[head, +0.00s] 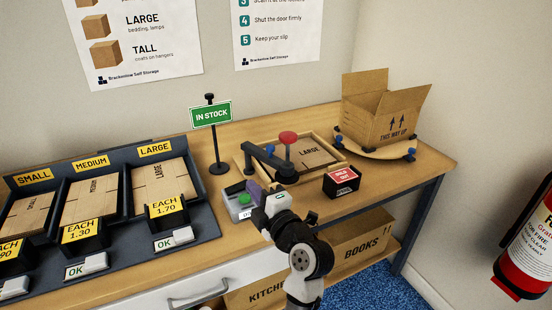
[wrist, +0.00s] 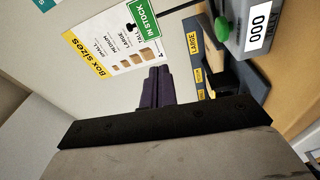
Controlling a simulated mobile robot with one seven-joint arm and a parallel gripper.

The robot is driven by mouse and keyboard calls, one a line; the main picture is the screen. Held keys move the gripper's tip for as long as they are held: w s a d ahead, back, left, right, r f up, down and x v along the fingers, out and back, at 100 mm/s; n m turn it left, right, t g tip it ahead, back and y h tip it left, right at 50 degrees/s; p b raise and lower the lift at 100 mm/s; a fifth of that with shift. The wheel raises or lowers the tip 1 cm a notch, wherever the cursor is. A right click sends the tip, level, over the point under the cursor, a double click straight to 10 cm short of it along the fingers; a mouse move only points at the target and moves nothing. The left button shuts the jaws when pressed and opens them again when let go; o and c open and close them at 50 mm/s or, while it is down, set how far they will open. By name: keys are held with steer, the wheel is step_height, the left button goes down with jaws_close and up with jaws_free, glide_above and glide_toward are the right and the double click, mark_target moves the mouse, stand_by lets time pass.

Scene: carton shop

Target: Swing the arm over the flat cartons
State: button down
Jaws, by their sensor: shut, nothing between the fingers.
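A flat carton marked LARGE (head: 312,154) lies in a shallow wooden tray (head: 338,158) at the middle of the bench. A dark swing arm (head: 268,159) stands at the tray's left side, left of the carton's lettering. A red knob (head: 288,137) on a post rises at the tray. My gripper (head: 256,190), with purple fingers, is in front of the tray's left front, beside the tally counter (head: 238,204). The fingers are shut and empty, and show in the wrist view (wrist: 155,88). My wrist partly hides the counter and bench.
A dark rack (head: 205,220) with small, medium and large flat cartons stands left. The green IN STOCK sign (head: 210,114) stands behind. A red-and-black box (head: 341,181) is right of my gripper. An open carton (head: 383,112) sits on a wooden board at the right.

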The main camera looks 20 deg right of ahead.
mark_target(266, 153)
steer(key=s+d+f+n, duration=0.1)
steer(key=d+f, duration=0.1)
steer(key=d, duration=0.4)
steer(key=shift+f+g, duration=0.4)
steer(key=shift+s+a, duration=0.1)
steer(key=w+d+p, duration=0.2)
steer(key=w+p, duration=0.2)
steer(key=w, duration=0.7)
steer(key=shift+w+d, duration=0.2)
steer(key=shift+d+f, duration=0.1)
steer(key=shift+d, duration=0.05)
